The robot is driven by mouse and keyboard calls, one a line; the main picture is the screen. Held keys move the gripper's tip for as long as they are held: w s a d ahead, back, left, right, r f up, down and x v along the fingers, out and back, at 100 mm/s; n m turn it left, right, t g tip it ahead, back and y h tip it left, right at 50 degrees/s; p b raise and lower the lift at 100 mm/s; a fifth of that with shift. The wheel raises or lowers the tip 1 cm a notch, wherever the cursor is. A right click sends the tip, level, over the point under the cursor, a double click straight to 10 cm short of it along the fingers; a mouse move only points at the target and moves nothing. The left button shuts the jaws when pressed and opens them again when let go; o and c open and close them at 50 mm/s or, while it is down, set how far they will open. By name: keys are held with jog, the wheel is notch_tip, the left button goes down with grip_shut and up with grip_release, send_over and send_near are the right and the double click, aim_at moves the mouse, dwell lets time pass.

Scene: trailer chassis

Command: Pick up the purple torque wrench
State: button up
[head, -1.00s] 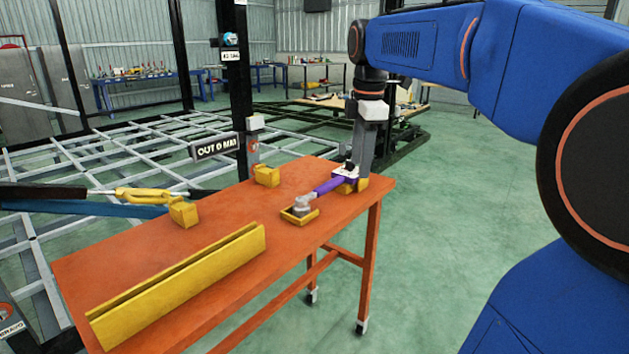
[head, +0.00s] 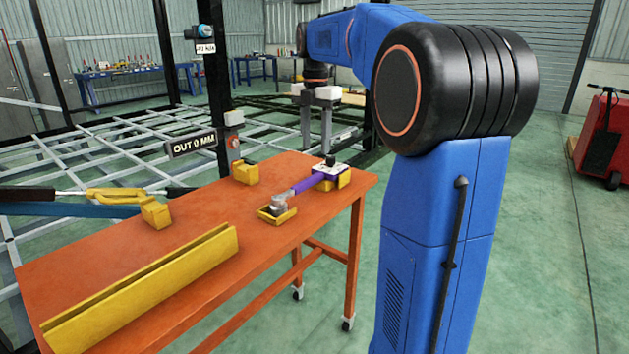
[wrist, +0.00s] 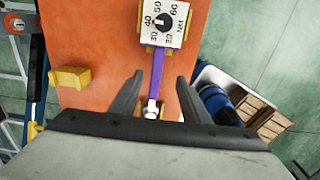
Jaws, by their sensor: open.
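The purple torque wrench (head: 303,184) lies on the orange table. Its grey head rests in a small yellow tray (head: 277,215); its dial end lies on a yellow block (head: 344,180). In the wrist view its purple shaft (wrist: 157,68) runs between the open fingers, with the white dial box (wrist: 163,24) ahead of them. My gripper (head: 316,148) is open and empty, pointing down, and appears above and behind the wrench in the head view. In the wrist view my gripper (wrist: 160,84) shows a finger either side of the shaft, with clear gaps.
The orange table (head: 120,250) also holds a long yellow channel (head: 140,290) and a yellow block (head: 245,172). A sign reading OUT 0 MM (head: 192,144) stands behind.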

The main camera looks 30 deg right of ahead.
send_over(314, 176)
jog(key=f, duration=0.5)
jog(key=shift+s+d+f, duration=0.15)
jog(key=shift+s+f, duration=0.1)
jog(key=shift+f, duration=0.15)
jog(key=shift+w+f, duration=0.15)
jog(key=shift+f, duration=1.25)
jog(key=shift+w+f, duration=0.1)
jog(key=shift+f, duration=1.25)
grip_shut()
